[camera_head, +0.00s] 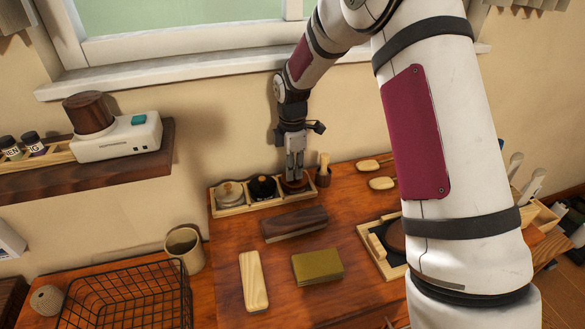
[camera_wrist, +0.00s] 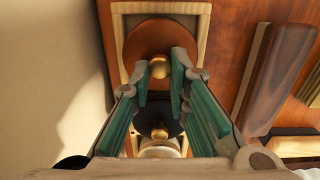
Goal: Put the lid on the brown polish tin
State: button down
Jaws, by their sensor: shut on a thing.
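My gripper (camera_head: 295,160) points down over the right end of a light wooden rack (camera_head: 250,208) at the wall. In the wrist view, my gripper's fingertips (camera_wrist: 161,77) are on either side of the brass knob (camera_wrist: 160,66) of a round brown lid (camera_wrist: 140,38), and shut on it. The lid (camera_head: 296,187) is level, in or just over the rack's end compartment; I cannot tell if a tin is under it. In a light wooden tray (camera_head: 383,262) to the right, a round brown thing (camera_head: 396,237), possibly the brown polish tin, is partly hidden by my arm.
A black-lidded tin (camera_head: 263,188) and a grey-lidded tin (camera_head: 229,194) stand in the rack close beside my gripper. A small wooden cup (camera_head: 323,176) is on its right. A dark brush (camera_head: 294,223) and an olive block (camera_head: 317,266) lie in front. The window sill (camera_head: 180,69) is above.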

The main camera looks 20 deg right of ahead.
dwell(0.4)
jog(key=c, duration=1)
grip_release()
jog(key=shift+o, duration=0.2)
jog(key=shift+r, duration=0.6)
jog(key=shift+r+p, duration=0.95)
jog(key=shift+r, duration=1.95)
jog(key=shift+c, duration=0.6)
grip_shut()
